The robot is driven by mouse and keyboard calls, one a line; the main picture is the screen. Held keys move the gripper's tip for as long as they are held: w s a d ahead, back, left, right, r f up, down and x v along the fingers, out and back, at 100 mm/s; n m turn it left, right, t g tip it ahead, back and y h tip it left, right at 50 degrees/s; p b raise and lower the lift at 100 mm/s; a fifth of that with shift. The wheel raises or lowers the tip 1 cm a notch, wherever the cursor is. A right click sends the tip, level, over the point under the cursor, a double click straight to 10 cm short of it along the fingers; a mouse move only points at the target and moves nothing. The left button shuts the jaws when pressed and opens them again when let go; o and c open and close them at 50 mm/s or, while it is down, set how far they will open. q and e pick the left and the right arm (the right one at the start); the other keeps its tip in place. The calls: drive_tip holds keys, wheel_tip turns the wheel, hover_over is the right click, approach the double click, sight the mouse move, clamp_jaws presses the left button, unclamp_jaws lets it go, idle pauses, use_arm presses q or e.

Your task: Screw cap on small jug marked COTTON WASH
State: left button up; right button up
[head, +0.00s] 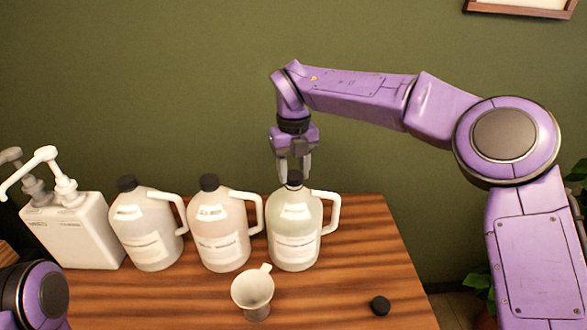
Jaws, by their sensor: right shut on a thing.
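My right gripper (293,172) points down over the rightmost jug (295,225), a translucent one with a handle on its right. The gripper is shut on a black cap (294,178) at this jug's mouth. Whether the cap is seated on the thread or just above it I cannot tell. The middle jug (220,225) and the left jug (145,215) each have a black cap on. The label prints are too small to read, so I cannot tell which jug is marked COTTON WASH. My left gripper is out of view.
A loose black cap (380,305) lies at the table's right front. White pump containers (75,230) stand at the left. The wooden table (330,290) is clear between cup and loose cap.

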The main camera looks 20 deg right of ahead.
drive_tip(key=shift+f, duration=0.2)
drive_tip(key=o, duration=1.1)
